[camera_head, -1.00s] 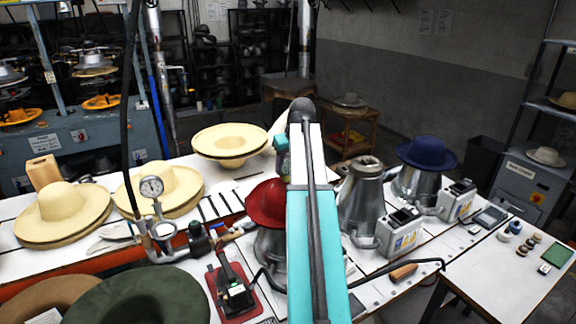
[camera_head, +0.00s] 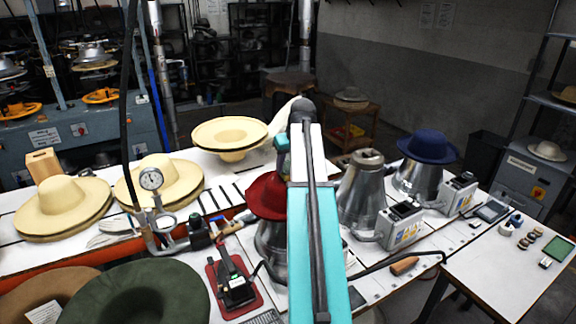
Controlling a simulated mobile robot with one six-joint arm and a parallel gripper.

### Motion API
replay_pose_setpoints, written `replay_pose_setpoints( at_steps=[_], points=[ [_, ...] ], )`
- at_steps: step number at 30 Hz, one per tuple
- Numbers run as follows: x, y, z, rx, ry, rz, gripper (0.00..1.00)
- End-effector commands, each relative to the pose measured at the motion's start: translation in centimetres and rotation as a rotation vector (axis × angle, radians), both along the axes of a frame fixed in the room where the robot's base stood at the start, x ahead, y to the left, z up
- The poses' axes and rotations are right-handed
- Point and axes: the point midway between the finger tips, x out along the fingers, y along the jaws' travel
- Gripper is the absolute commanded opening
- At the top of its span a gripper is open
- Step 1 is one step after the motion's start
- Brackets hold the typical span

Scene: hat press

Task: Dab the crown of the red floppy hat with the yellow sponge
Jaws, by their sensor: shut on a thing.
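The red floppy hat (camera_head: 264,197) sits on a metal hat block in the middle of the bench. My own arm stands in front of it and hides its right part. A small teal and dark part of my wrist shows above the hat, at the left edge of the arm. My gripper's fingers are hidden behind the arm. The yellow sponge is not visible. I cannot tell whether anything touches the crown.
A blue hat (camera_head: 428,145) and a bare metal block (camera_head: 361,198) stand right of the arm. Straw hats (camera_head: 62,205) and a pressure gauge (camera_head: 151,179) are left. A dark green hat (camera_head: 135,295) lies at front left. A wood-handled tool (camera_head: 404,265) lies at front right.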

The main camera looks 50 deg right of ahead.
Motion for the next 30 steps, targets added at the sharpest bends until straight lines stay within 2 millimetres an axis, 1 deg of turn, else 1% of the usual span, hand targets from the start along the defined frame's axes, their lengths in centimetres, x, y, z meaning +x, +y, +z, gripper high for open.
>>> replay_pose_setpoints(
  at_steps=[30],
  points=[
    [0.06,0.08,-0.55,0.0,0.0,0.001,0.24]
  ],
)
